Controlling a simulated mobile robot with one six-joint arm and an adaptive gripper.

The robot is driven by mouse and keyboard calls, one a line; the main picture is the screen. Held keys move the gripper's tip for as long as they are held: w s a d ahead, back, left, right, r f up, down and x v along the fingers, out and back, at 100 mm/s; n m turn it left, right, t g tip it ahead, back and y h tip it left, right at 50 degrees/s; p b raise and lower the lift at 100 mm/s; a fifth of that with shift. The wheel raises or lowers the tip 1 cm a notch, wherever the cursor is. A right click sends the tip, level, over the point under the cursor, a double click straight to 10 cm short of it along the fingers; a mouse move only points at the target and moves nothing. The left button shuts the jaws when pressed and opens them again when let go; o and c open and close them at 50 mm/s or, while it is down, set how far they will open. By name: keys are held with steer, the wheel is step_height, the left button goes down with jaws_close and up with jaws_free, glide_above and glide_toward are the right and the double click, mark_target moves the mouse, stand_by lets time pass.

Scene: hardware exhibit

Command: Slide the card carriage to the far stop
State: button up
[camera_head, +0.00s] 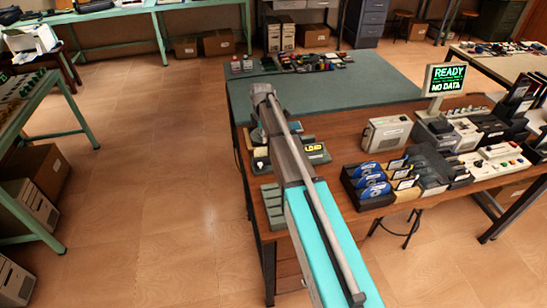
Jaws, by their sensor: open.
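A part with a round light dial (260,164) shows on the left side of my arm. I cannot tell which part, if any, is the card carriage, nor where its stop is. My arm reaches over this device from the bottom of the picture. My gripper cannot be made out; the arm's own links cover that place.
A monitor (444,80) reads READY, NO DATA. A beige box (387,134) and a rack of blue discs (370,183) stand right of my arm. Grey-green ridged blocks (272,200) lie at the desk's left edge. The green mat (350,98) is largely clear, with small parts at its back.

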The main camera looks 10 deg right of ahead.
steer(key=shift+s, duration=0.1)
steer(key=s+m, duration=1.8)
steer(key=s, duration=1.1)
steer(key=shift+d, duration=0.25)
steer(key=shift+o, duration=0.6)
